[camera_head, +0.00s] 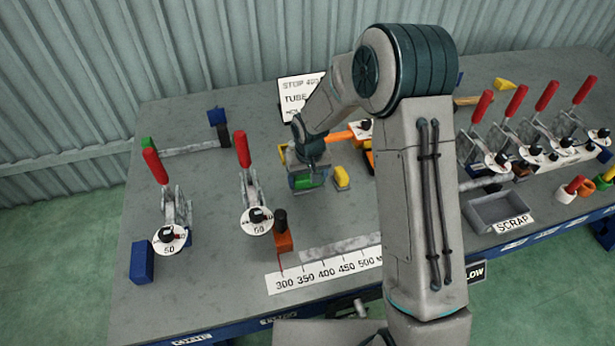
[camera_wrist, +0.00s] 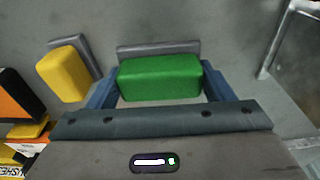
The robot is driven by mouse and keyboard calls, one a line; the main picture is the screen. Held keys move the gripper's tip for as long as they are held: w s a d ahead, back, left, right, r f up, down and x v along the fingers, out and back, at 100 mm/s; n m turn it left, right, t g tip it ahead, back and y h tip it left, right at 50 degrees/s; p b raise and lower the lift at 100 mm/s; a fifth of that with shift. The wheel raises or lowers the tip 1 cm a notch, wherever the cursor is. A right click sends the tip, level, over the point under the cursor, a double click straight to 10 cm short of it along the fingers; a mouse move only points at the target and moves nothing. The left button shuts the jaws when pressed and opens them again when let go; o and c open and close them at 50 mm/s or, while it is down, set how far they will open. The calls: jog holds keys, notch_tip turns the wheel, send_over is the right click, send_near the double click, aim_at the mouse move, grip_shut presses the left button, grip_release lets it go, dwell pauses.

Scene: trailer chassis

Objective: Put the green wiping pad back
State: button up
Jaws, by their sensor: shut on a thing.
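The green wiping pad (camera_wrist: 160,78) is a small green block. In the wrist view it sits between the two blue fingers of my gripper (camera_wrist: 160,84), which is shut on it. A grey strip (camera_wrist: 158,49) lies just beyond the pad. In the head view the green pad (camera_head: 306,182) shows at the end of my gripper (camera_head: 308,178), low over the grey bench, left of a yellow block. I cannot tell whether the pad touches the bench.
The yellow block (camera_head: 342,177) stands close by with its own grey strip (camera_wrist: 84,57). An orange and black tool (camera_wrist: 18,98) lies beyond it. Toggle clamps with red handles (camera_head: 242,150) stand to the left, others at the right near the scrap tray (camera_head: 497,210). Bare bench lies left of my gripper.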

aim_at(309, 189)
jog(key=o, duration=1)
jog(key=shift+c, duration=0.2)
jog(key=shift+r, duration=0.1)
notch_tip(309, 189, up, 12)
jog(key=s, duration=0.1)
jog(key=shift+s+d+b, duration=0.25)
jog(key=shift+b, duration=0.15)
jog(key=s+d+r+m, duration=0.2)
jog(key=s+d+r, duration=0.6)
jog(key=s+d, duration=0.45)
jog(key=s, duration=0.4)
jog(key=s+d+m+t, duration=0.1)
jog(key=s+d, duration=0.1)
jog(key=s, duration=0.5)
jog(key=shift+s+d+r+t, duration=0.25)
jog(key=shift+d+r+t, duration=0.1)
jog(key=shift+r, duration=0.1)
